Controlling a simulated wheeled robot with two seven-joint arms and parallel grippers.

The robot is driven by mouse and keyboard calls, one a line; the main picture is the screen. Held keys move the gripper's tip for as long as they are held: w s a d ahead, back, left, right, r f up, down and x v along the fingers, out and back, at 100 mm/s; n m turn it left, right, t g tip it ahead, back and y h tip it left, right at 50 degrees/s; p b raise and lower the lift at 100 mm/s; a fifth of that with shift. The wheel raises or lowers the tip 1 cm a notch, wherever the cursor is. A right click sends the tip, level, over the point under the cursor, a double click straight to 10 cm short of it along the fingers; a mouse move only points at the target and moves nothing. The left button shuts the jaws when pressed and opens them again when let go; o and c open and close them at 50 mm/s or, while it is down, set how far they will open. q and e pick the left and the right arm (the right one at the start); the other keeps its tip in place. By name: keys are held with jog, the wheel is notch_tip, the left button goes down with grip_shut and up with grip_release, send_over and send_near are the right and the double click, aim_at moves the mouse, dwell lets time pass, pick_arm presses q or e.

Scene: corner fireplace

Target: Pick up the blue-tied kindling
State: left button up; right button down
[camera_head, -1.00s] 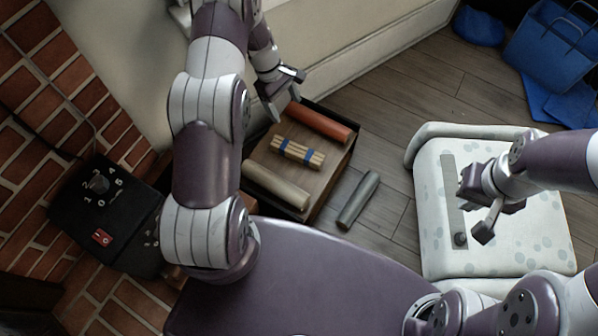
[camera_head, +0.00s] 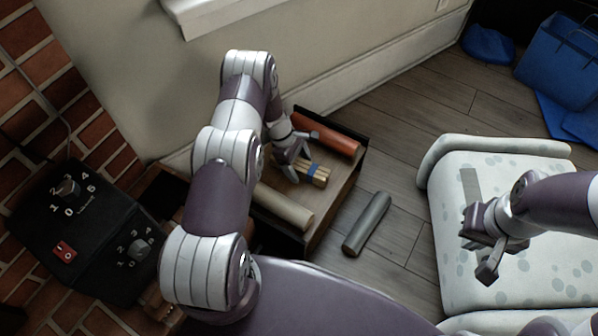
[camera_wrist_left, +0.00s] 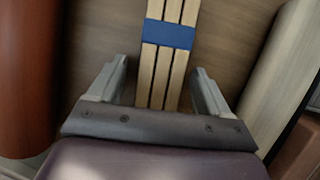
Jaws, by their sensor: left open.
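The blue-tied kindling (camera_head: 313,175) is a small bundle of pale sticks with a blue band. It lies in a dark-rimmed wooden tray (camera_head: 335,195), partly hidden by my left gripper (camera_head: 291,158). In the left wrist view the kindling (camera_wrist_left: 166,55) runs between the two open fingers of my left gripper (camera_wrist_left: 158,85), with a gap on each side. The blue band (camera_wrist_left: 171,34) lies beyond the fingertips. My right gripper (camera_head: 480,258) is apart from the tray, over a pale spotted cushion (camera_head: 450,190), and looks open and empty.
In the tray, a red-brown roll (camera_head: 325,134) lies behind the kindling and a beige roll (camera_head: 284,205) in front. A grey roll (camera_head: 367,224) lies on the floor to the right. A black control box (camera_head: 75,235) stands at left, a wall (camera_head: 300,60) behind.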

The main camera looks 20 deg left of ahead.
pick_arm(q)
jog(key=c, duration=1.1)
jog(key=shift+c, duration=0.2)
jog(key=shift+r+p, duration=0.15)
jog(key=shift+p, duration=0.15)
